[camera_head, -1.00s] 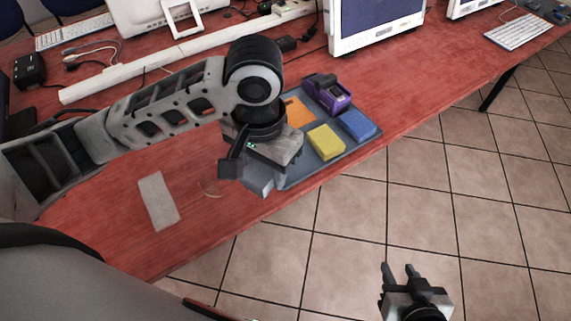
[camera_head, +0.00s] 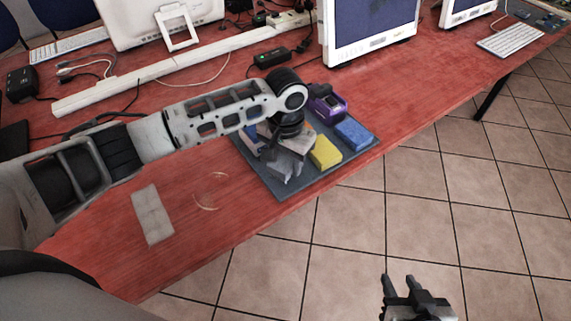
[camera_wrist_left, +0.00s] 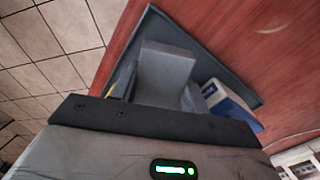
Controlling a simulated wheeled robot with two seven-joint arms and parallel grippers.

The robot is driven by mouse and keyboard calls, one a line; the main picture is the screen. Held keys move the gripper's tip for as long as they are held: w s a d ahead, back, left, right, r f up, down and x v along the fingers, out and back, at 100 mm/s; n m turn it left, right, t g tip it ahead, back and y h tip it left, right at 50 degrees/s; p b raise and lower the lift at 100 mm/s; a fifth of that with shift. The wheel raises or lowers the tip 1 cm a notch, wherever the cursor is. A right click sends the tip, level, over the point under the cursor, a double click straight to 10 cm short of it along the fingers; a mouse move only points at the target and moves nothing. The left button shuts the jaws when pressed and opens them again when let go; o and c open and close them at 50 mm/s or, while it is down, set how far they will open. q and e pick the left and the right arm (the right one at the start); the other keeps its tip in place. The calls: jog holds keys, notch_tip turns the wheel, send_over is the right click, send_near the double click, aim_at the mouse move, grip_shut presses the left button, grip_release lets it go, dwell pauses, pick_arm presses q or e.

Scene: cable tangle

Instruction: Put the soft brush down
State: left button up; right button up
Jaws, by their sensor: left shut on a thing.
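My left gripper (camera_head: 284,172) is over the near left part of a dark blue-grey tray (camera_head: 359,152) on the red table. In the left wrist view it is shut on a plain grey block-like thing (camera_wrist_left: 165,72), seemingly the soft brush; no bristles show. The tray surface lies close behind it; I cannot tell whether they touch. In the head view the gripper and wrist hide most of the held thing. My right gripper (camera_head: 398,281) is open and empty over the tiled floor, away from the table.
The tray also carries a yellow block (camera_head: 325,152), a blue block (camera_head: 352,134), a purple device (camera_head: 327,104) and a blue-and-white thing (camera_wrist_left: 228,105). A light grey flat piece (camera_head: 152,214) and a thin ring (camera_head: 210,191) lie left of the tray. Monitors and cables stand behind.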

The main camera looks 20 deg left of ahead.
aim_at(286, 159)
pick_arm(q)
jog(key=shift+f, duration=0.9)
jog(key=shift+f, duration=0.1)
jog(key=o, duration=0.9)
notch_tip(286, 159, up, 12)
jog(key=shift+r, duration=0.15)
